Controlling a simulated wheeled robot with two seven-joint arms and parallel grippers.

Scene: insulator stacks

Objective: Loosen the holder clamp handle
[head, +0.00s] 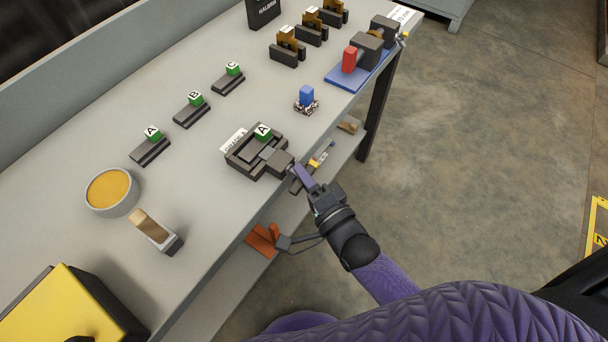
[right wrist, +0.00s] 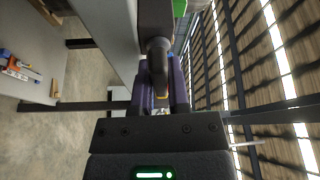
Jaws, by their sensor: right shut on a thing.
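The dark holder (head: 236,157) sits at the table's near edge, with a green block marked A (head: 263,132) in it. Its clamp end (head: 280,164) faces my right arm. My right gripper (head: 297,171) reaches the clamp end from the floor side, its purple fingers close to the table edge. In the right wrist view the dark clamp handle (right wrist: 157,52) runs down between the purple fingers (right wrist: 160,88), which are shut on it. The handle's tip is partly hidden by the fingers. My left gripper does not show.
Black bases with green blocks A (head: 149,149), B (head: 191,115) and C (head: 228,83) stand along the table. A lower shelf (head: 216,275) holds several items.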

